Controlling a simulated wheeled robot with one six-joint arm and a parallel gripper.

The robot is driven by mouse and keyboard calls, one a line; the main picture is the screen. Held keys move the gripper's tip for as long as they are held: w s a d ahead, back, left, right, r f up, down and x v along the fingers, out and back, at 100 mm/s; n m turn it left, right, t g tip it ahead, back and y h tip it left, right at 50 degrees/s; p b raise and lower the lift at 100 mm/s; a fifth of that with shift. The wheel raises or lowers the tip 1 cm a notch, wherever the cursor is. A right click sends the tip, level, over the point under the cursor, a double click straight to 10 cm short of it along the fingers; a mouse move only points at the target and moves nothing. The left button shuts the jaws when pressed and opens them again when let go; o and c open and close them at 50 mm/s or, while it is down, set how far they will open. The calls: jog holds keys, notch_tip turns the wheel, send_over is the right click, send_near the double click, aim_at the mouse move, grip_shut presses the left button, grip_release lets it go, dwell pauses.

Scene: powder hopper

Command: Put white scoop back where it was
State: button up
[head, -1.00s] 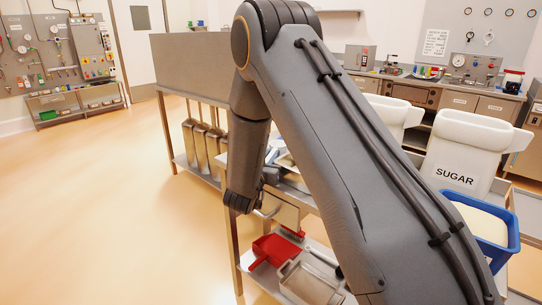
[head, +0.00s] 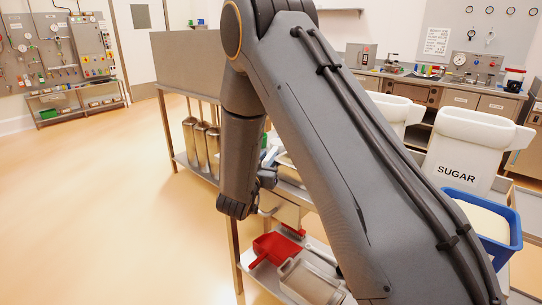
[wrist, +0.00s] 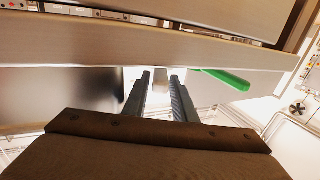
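I cannot single out the white scoop with certainty in either view; pale shapes by the rack could hide it. A red scoop (head: 272,248) lies on the low shelf below my gripper. A green handle (wrist: 228,79) sticks out to the right of my fingers in the wrist view. In the head view, my arm hides the fingertips and much of the table behind.
A clear bin (head: 312,282) stands beside the red scoop. Tall metal containers (head: 205,145) stand on the rack to the left. A white SUGAR bin (head: 463,150) and a blue tub (head: 508,225) are on the right. The floor (head: 90,210) at left is clear.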

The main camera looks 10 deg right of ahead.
jog(key=b+v, duration=0.1)
jog(key=v, duration=0.7)
jog(key=shift+s+a, duration=0.15)
jog(key=shift+a, duration=0.05)
jog(key=shift+s, duration=0.1)
